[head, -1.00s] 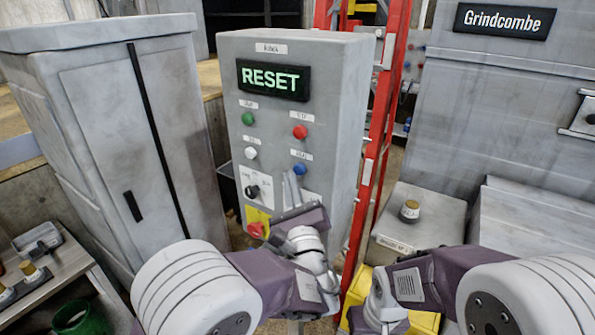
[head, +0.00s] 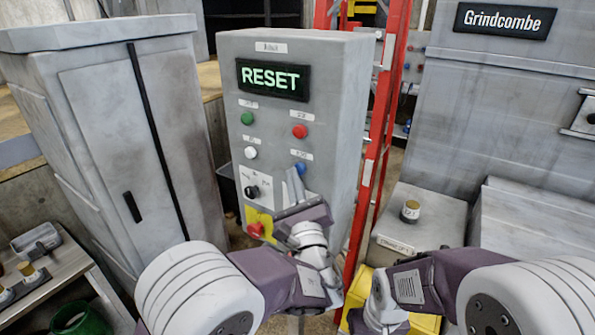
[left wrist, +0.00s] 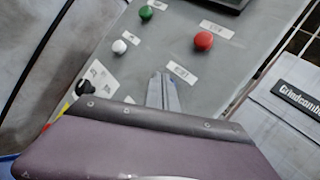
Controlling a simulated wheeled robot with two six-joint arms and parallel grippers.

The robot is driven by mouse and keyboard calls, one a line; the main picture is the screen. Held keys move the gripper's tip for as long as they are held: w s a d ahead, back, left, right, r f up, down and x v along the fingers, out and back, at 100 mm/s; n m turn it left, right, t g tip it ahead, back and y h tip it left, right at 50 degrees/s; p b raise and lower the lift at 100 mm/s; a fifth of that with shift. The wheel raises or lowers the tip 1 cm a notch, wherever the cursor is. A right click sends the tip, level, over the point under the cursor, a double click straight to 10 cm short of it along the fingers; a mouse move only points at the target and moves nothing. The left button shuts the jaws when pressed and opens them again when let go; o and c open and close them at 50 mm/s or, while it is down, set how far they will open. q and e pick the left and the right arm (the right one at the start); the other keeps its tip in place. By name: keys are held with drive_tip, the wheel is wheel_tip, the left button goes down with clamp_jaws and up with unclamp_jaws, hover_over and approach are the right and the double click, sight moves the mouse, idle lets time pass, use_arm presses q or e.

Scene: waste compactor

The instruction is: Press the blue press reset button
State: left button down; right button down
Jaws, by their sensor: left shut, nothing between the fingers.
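The grey control box shows a lit RESET screen (head: 272,80). The blue button (head: 300,168) is at the lower right of its face, below a small label. My left gripper (head: 294,174) is shut and empty, its fingertips at the blue button and overlapping its lower left edge in the head view. I cannot tell if they touch it. In the left wrist view the shut fingertips (left wrist: 164,76) lie just below a label, and the blue button is hidden. The body of my right gripper (head: 376,322) shows at the bottom edge; its fingers are out of sight.
On the same face are a green button (head: 247,118), a red button (head: 299,131), a white button (head: 250,152), a black selector (head: 252,191) and a red stop button (head: 255,230) on yellow. A red frame (head: 378,150) stands right of the box, a grey cabinet (head: 120,140) left.

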use_arm(q)
drive_tip(key=shift+w+d, duration=0.2)
drive_tip(key=shift+w, duration=0.05)
drive_tip(key=shift+s+a, duration=0.1)
drive_tip(key=shift+s, duration=0.05)
idle(0.5)
drive_tip(key=shift+s+a+b, duration=0.45)
drive_tip(key=shift+s+b, duration=0.15)
drive_tip(key=shift+b, duration=0.05)
drive_tip(key=s+a+b, duration=0.1)
drive_tip(key=s, duration=0.1)
drive_tip(key=s+a+b, duration=0.1)
drive_tip(key=s+a, duration=0.1)
